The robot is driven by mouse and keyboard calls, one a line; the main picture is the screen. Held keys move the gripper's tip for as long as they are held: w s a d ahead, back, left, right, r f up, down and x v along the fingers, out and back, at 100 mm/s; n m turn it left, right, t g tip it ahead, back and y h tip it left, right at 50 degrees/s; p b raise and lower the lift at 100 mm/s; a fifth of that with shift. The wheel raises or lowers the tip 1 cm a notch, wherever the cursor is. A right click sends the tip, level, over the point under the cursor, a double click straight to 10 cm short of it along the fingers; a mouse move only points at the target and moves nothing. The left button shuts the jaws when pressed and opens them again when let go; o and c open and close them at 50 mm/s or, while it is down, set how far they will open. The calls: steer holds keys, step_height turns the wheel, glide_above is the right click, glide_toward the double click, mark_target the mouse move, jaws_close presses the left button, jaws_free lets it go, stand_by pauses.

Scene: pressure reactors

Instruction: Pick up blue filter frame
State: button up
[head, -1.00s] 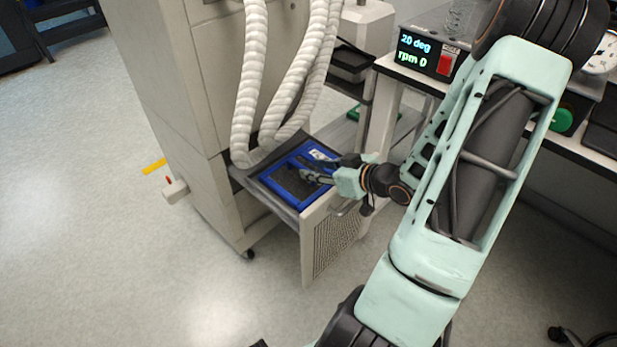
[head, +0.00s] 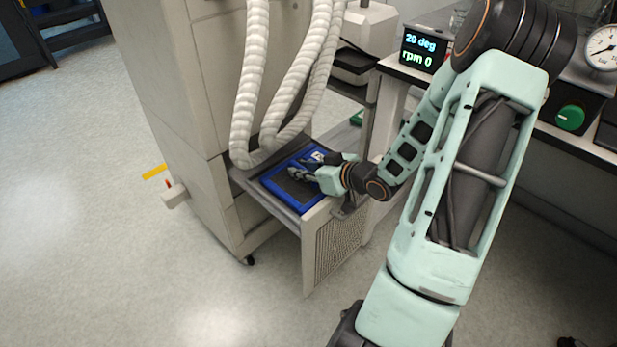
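The blue filter frame (head: 279,190) is a flat blue rectangle with a dark mesh inside. It lies in the pulled-out drawer (head: 313,222) of the beige cabinet. My gripper (head: 298,169) is over the right part of the frame, reaching in from the right. Its dark fingers look spread apart, with the frame's mesh and edge below them. Whether they touch the frame cannot be told. The gripper covers part of the frame's right side.
Thick white corrugated hoses (head: 250,90) hang just behind the drawer. A bench with a display (head: 423,50), a green knob (head: 569,117) and a gauge stands to the right.

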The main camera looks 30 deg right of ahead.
jaws_close()
steer(key=shift+r, duration=0.1)
